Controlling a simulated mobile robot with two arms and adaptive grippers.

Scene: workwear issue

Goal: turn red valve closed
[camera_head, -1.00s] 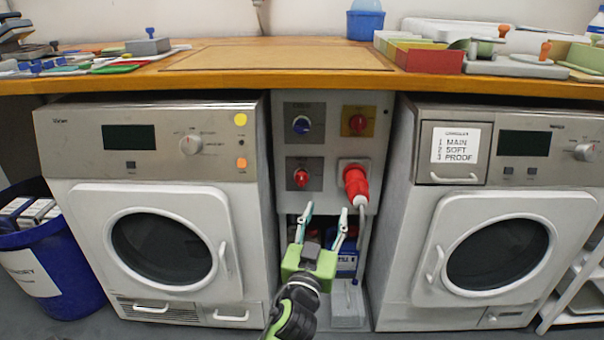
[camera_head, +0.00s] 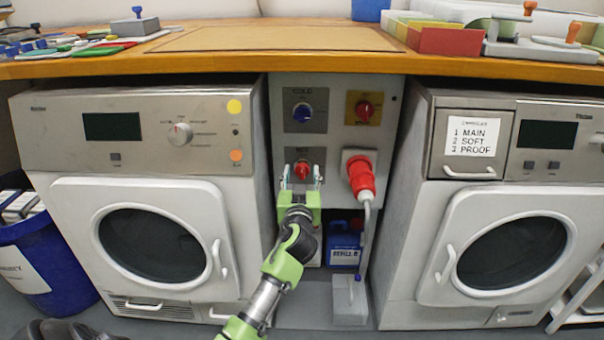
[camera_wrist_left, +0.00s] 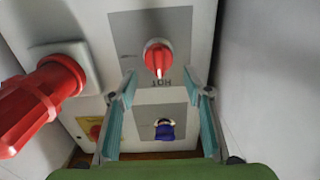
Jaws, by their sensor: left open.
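The red valve (camera_head: 302,169) is a round red knob on a grey plate, low left on the panel between the two machines. In the left wrist view the gripper's fingertips (camera_wrist_left: 158,80) are spread wider than the knob, and I see no contact. My right gripper is not in view.
A red plug (camera_head: 360,176) with a grey cable juts out right of the valve. A blue valve (camera_head: 302,112) sits above it, and a red knob on a yellow plate (camera_head: 365,108) at upper right. A blue container (camera_head: 343,247) stands in the recess below. The wooden counter (camera_head: 230,67) overhangs the panel.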

